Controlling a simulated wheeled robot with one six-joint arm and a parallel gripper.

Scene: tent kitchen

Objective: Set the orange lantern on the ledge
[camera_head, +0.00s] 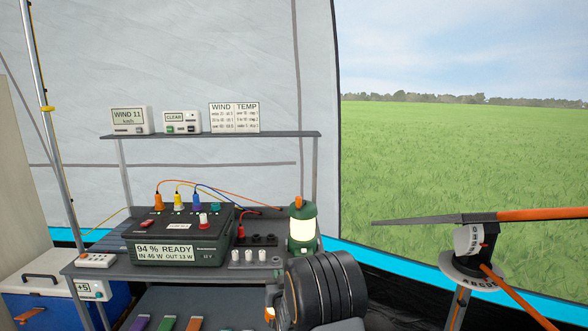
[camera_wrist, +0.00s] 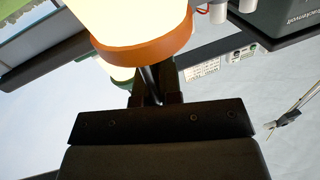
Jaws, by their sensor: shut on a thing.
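The orange lantern (camera_wrist: 165,42) fills the top of the wrist view, with a pale glowing body and an orange band. My gripper (camera_wrist: 157,84) is shut on it; the exact grip is partly hidden.
On the ledge stand a wind display (camera_head: 130,120), a clear-weather display (camera_head: 182,122) and a chart (camera_head: 234,117). A green lantern (camera_head: 302,228) stands at the table's right, close to my arm. A power box (camera_head: 175,240) with cables fills the table's middle.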

